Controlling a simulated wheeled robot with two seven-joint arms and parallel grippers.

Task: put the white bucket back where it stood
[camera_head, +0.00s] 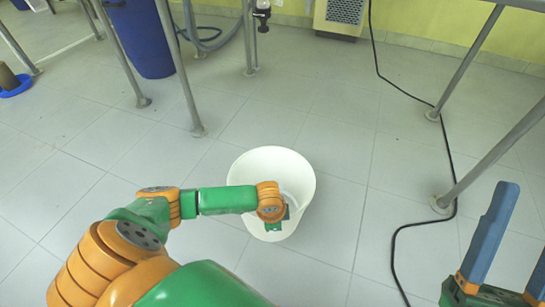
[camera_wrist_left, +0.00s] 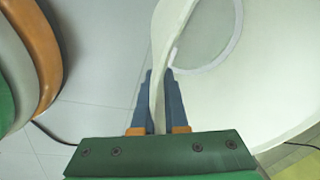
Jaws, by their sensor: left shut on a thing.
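The white bucket (camera_head: 262,160) is in the middle of the head view, its open top facing up. It also fills much of the left wrist view (camera_wrist_left: 245,95). My left gripper (camera_wrist_left: 158,82) is shut on the bucket's wall at the rim, one blue finger on each side. In the head view my left wrist covers part of the bucket and hides the fingers. I cannot tell whether the bucket touches the floor. My right gripper (camera_head: 526,225) is at the lower right of the head view, its blue fingers apart with nothing between them.
Grey metal legs (camera_head: 180,70) stand beyond the bucket, with more legs (camera_head: 485,155) at the right. A black cable (camera_head: 449,150) runs along the floor on the right. A blue barrel (camera_head: 143,35) stands at the back left. The tiled floor (camera_head: 330,145) around the bucket is clear.

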